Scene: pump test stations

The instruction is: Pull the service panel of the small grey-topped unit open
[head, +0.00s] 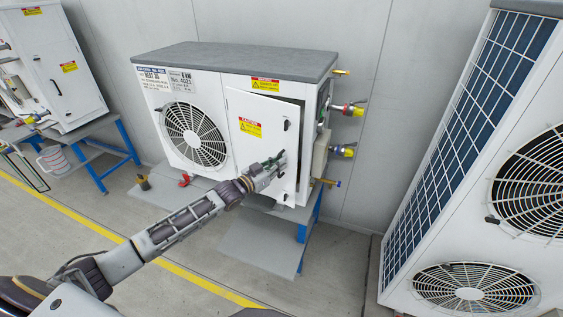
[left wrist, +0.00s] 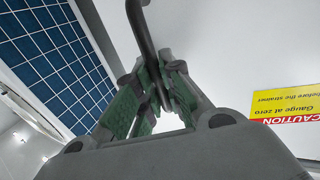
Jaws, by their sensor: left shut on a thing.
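The small grey-topped unit (head: 220,58) stands on a blue-legged stand in the middle of the head view. Its white service panel (head: 262,112) has a yellow caution label. The panel stands ajar, its right edge a little out from the body and its left edge close to it. My left gripper (head: 277,164) is at the lower right of the panel, shut on the dark bar handle. In the left wrist view the handle (left wrist: 141,30) runs between the green-padded fingers of the left gripper (left wrist: 160,85). My right gripper is not in view.
Brass valves and yellow-capped fittings (head: 352,110) stick out at the unit's right side. A tall unit with fans (head: 480,250) stands at the right. Another white unit (head: 60,75) on a blue stand is at the left.

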